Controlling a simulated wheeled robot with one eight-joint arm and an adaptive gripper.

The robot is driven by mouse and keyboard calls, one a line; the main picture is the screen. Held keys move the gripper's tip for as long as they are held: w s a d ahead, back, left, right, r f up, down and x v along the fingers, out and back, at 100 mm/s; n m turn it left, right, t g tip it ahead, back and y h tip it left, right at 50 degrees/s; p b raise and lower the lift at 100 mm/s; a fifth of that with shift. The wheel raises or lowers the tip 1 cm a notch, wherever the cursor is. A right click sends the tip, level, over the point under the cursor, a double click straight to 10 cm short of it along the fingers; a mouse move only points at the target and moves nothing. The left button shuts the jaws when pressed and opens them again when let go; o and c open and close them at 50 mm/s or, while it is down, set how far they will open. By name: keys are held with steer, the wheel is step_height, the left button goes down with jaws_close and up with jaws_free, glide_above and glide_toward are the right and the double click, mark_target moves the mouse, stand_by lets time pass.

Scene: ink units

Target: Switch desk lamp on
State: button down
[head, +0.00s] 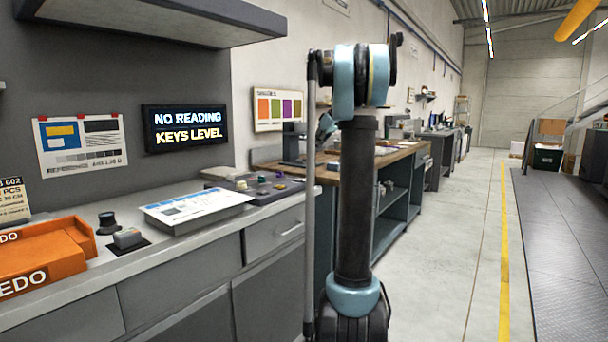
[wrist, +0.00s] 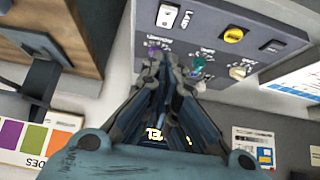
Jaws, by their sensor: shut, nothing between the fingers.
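A grey control panel (wrist: 215,25) shows in the wrist view, and on the bench in the head view (head: 285,192). It carries a white switch (wrist: 167,15) with a small label beside it that I cannot read for certain. It also has a yellow knob (wrist: 234,35), a dark switch (wrist: 272,47), a purple knob (wrist: 152,49) and a teal knob (wrist: 197,62). My gripper (wrist: 165,68) is shut and empty, with its fingertips in front of the panel's edge near the purple and teal knobs. I cannot tell whether it touches them. I cannot make out a desk lamp for certain.
A tilted printed board (head: 195,208) lies left of the panel. An orange tray (head: 45,250) stands farther left. A lit sign (head: 185,128) hangs on the wall. A wooden-topped bench (head: 400,153) stands beyond my arm.

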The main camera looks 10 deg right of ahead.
stand_by(0.3)
glide_above(298, 179)
steer(key=s+d, duration=0.1)
steer(key=d, duration=0.1)
steer(key=f, duration=0.7)
steer(key=shift+d+f, duration=0.2)
steer(key=shift+f, duration=0.15)
step_height(298, 179, down, 3)
steer(key=shift+d+f, duration=0.1)
steer(key=shift+s+f, duration=0.1)
steer(key=shift+f, duration=0.35)
